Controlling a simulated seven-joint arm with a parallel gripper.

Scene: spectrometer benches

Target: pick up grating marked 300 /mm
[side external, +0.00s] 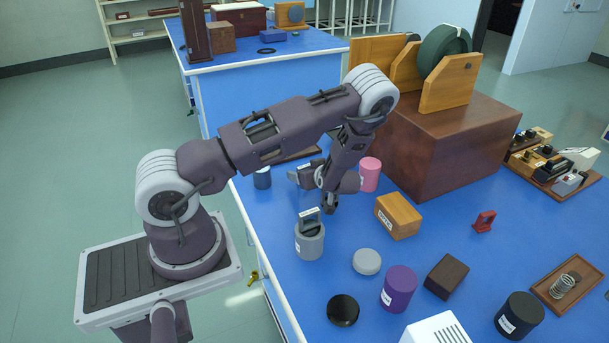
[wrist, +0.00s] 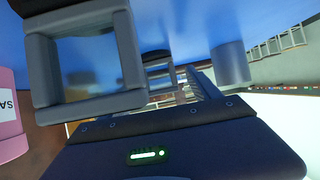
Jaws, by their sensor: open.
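My gripper (side external: 331,206) is open and empty above the blue bench, with its fingers pointing down. It hangs just above and to the right of a grey cylinder (side external: 309,246) with a white label. A small grey frame with a pale label (side external: 310,213) stands on or just behind the cylinder's top; I cannot tell which.
A pink cylinder (side external: 370,175) stands behind my gripper. A large brown box (side external: 440,145) blocks the back right.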

